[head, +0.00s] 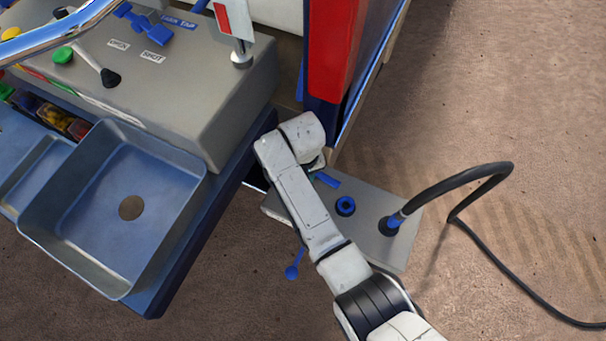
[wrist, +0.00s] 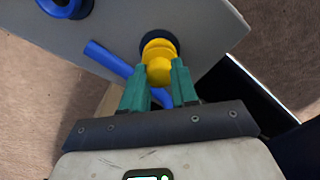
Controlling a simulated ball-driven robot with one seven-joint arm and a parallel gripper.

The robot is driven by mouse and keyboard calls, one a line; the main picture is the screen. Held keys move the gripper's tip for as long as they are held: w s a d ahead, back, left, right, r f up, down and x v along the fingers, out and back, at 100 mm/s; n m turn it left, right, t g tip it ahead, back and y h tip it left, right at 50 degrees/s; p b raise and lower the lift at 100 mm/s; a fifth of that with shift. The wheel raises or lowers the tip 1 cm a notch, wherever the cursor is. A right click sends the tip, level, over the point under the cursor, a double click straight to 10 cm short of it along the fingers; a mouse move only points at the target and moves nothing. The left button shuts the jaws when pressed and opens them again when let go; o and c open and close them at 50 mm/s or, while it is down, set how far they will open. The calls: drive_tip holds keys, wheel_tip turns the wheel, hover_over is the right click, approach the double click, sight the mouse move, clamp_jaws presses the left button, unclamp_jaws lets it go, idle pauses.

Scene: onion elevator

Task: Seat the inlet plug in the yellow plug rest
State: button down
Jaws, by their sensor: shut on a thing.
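In the wrist view, a yellow knobbed piece (wrist: 158,68), which looks like the inlet plug, stands at a dark round ring (wrist: 168,40) in a grey plate. My gripper (wrist: 160,76) has its green fingers shut on its near end. I cannot tell whether the piece is in the ring or just above it. In the head view my arm hides the gripper and the plug. No yellow plug rest can be made out with certainty in either view.
A machine with a metal basin (head: 130,205) stands at the left. A red and blue panel (head: 335,50) rises behind.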

drive_tip(key=shift+f, duration=0.35)
idle(0.3)
drive_tip(key=c, duration=0.8)
unclamp_jaws()
drive_tip(key=shift+r, duration=0.15)
wheel_tip(320, 180, up, 10)
drive_tip(key=shift+r, duration=0.25)
drive_tip(key=shift+s, duration=0.1)
